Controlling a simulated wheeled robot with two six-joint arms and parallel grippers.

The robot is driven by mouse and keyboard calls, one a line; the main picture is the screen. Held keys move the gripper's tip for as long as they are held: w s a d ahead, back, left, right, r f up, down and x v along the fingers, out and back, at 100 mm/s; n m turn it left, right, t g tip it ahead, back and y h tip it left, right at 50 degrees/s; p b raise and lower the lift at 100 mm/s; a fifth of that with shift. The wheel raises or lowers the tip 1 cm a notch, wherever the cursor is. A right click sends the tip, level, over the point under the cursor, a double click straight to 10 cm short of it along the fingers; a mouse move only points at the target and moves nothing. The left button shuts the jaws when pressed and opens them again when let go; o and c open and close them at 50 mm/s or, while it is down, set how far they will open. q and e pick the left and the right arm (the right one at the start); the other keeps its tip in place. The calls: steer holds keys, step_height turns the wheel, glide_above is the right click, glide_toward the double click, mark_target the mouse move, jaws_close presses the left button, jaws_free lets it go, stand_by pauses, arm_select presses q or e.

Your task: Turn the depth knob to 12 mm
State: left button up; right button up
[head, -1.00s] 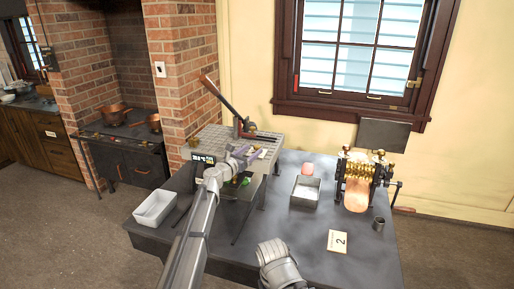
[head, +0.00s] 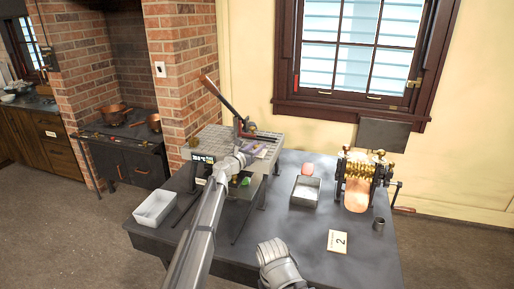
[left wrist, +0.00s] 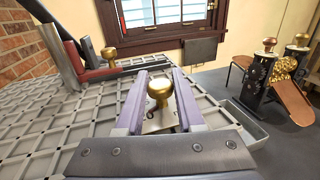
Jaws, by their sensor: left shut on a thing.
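A gridded grey machine plate (head: 215,137) stands at the back left of the bench; its grid fills much of the left wrist view (left wrist: 50,125). A round brass knob (left wrist: 159,88) rises between the two purple fingers of my left gripper (left wrist: 160,92). The fingers are shut on it, one on each side. In the head view my left gripper (head: 256,153) is over the machine's right part, and the held knob is hard to make out. A small dark display (head: 203,158) is on the machine's front; its reading is too small to tell.
A long lever (head: 222,103) rises from the machine, with another brass knob (left wrist: 109,52) near it. A brass roller device (head: 360,178), a grey metal box (head: 306,202), a number card (head: 338,242) and a white tray (head: 153,208) are on the bench (head: 300,238).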

arm_select(q)
jaws_close()
steer(key=shift+w+a+m+g+h, duration=0.1)
steer(key=shift+w+m+g+h, duration=0.05)
steer(key=shift+m+g+h, duration=0.35)
steer(key=shift+h, duration=0.4)
steer(key=shift+m, duration=0.3)
steer(key=o, duration=0.8)
jaws_free()
steer(key=shift+c, duration=0.2)
steer(key=shift+s, duration=0.2)
